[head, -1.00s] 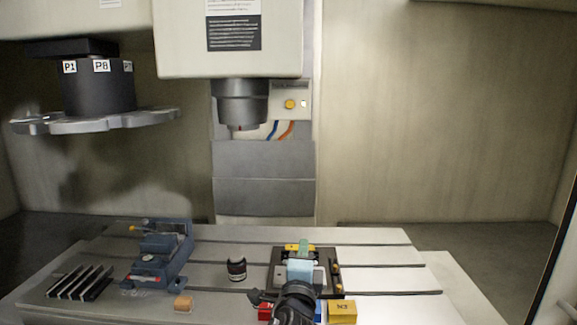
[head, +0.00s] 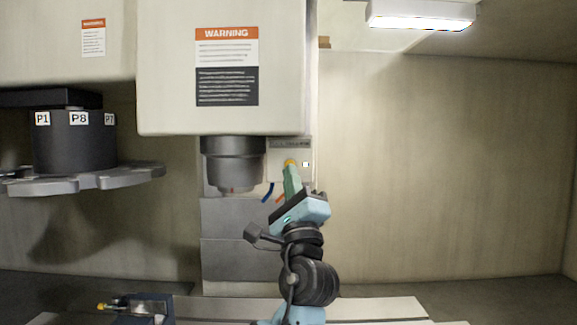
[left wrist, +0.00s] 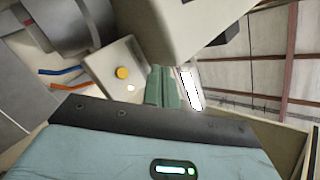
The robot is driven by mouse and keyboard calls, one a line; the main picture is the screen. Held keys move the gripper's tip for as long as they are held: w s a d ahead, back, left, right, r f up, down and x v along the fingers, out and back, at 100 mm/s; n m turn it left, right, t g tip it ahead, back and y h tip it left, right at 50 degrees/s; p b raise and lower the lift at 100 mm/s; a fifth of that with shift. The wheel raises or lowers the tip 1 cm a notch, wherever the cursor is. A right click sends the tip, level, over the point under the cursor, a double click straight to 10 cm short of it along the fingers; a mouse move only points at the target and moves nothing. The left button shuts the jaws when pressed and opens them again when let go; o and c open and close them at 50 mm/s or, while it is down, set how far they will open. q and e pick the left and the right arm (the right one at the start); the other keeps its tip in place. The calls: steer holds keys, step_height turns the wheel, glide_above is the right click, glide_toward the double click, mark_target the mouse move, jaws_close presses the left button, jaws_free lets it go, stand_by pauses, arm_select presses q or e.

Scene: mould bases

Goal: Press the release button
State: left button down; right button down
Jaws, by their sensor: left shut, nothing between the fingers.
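The release button is a round yellow button (head: 290,162) on a small pale panel (head: 304,153) beside the dark spindle. In the left wrist view the button (left wrist: 122,73) shows in full on its panel (left wrist: 108,84), with a small white light below it. My left gripper (head: 291,170) points up, its green fingers shut and empty. In the head view their tips overlap the button's lower edge. In the left wrist view the fingers (left wrist: 161,86) stand to the right of the button, with a gap in the picture. My right gripper is not in view.
The spindle (head: 233,162) hangs left of the panel under the large machine head (head: 170,70). Blue and orange hoses (head: 268,192) run below the panel. The tool carousel (head: 75,140) is at the left. A blue vise (head: 145,306) shows at the lower left. Room right of the panel is free.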

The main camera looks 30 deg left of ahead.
arm_select(q)
steer(key=shift+s+d, duration=0.1)
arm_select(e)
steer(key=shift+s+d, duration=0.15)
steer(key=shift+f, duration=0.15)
